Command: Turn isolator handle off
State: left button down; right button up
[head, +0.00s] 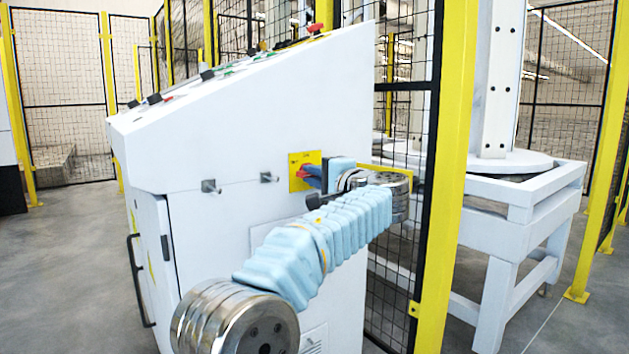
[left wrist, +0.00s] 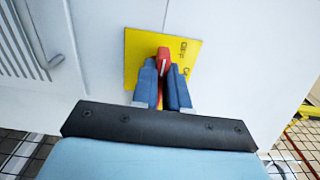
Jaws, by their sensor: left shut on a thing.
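The isolator is a yellow plate on the side of the white control cabinet, with a red handle (left wrist: 163,60) at its middle. The yellow plate (head: 298,182) shows beside my gripper in the head view, and in the left wrist view (left wrist: 138,50) it carries black lettering, partly covered. My left gripper (head: 312,173) reaches the plate from the right, and in the left wrist view its two blue fingers (left wrist: 166,84) stand on both sides of the red handle, shut on it. In the head view the handle is mostly hidden by the fingers. My right gripper is not in view.
The white control cabinet (head: 230,130) has a sloped top with buttons and a dark door handle (head: 137,280) on its front. Small hooks (head: 209,186) stick out left of the plate. A yellow fence post (head: 452,160) and black mesh stand close to the right of my arm.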

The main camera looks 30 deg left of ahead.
pick_arm(q)
jog(key=shift+a, duration=0.15)
dwell(0.3)
jog(key=c, duration=1.1)
grip_release()
jog(key=shift+a, duration=0.1)
jog(key=shift+c, duration=0.2)
jog(key=v, duration=1.4)
jog(key=shift+f, duration=0.1)
